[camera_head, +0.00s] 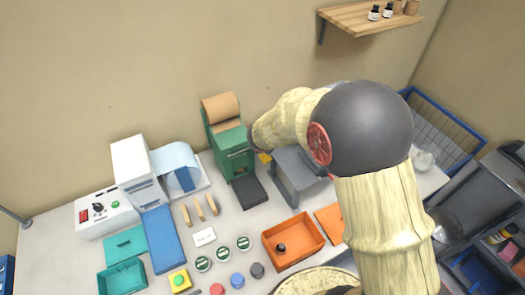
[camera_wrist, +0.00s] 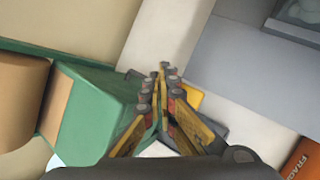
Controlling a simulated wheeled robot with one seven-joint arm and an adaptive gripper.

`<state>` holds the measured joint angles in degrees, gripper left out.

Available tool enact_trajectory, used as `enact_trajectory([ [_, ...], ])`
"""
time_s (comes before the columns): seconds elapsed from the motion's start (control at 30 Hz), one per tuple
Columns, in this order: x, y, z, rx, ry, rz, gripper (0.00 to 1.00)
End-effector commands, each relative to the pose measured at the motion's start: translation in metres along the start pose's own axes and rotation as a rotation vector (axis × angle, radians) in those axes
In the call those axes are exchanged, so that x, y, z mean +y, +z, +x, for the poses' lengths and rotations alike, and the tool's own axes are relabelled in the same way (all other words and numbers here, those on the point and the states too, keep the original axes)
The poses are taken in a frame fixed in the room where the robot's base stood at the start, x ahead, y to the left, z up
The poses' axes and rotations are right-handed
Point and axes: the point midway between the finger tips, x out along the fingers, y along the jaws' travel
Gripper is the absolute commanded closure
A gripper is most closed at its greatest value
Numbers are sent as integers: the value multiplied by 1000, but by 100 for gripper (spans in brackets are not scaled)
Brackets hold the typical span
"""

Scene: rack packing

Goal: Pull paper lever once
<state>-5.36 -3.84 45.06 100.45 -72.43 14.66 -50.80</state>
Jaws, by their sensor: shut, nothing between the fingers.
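The green paper dispenser (camera_head: 232,150) stands at the back of the table with a brown paper roll (camera_head: 220,107) on top. In the wrist view its green body (camera_wrist: 95,115) is left of my fingers and the roll (camera_wrist: 20,100) is at the far left. My gripper (camera_wrist: 164,68) is shut and empty, beside the dispenser's side. A small yellow part (camera_head: 264,157) shows right of the dispenser in the head view; a yellow patch (camera_wrist: 192,97) shows behind my fingers. I cannot tell whether this is the lever or whether my fingers touch it. My arm hides the gripper in the head view.
A grey machine (camera_head: 294,172) stands close right of the dispenser; it also shows in the wrist view (camera_wrist: 245,65). A dark pad (camera_head: 249,192) lies before the dispenser. An orange tray (camera_head: 308,250) and several round lidded items are nearer the front. A wooden shelf (camera_head: 350,17) hangs above.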

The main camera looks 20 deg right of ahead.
Motion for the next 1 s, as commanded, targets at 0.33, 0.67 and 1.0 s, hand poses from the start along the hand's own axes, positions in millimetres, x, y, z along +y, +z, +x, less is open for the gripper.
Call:
enact_trajectory([
  [0.33, 1, 1, -1, 0, 0, 1, 100],
  [0.67, 14, 14, -20, -1, 1, 1, 100],
  [1.0, 26, 26, -37, 0, 0, 1, 100],
])
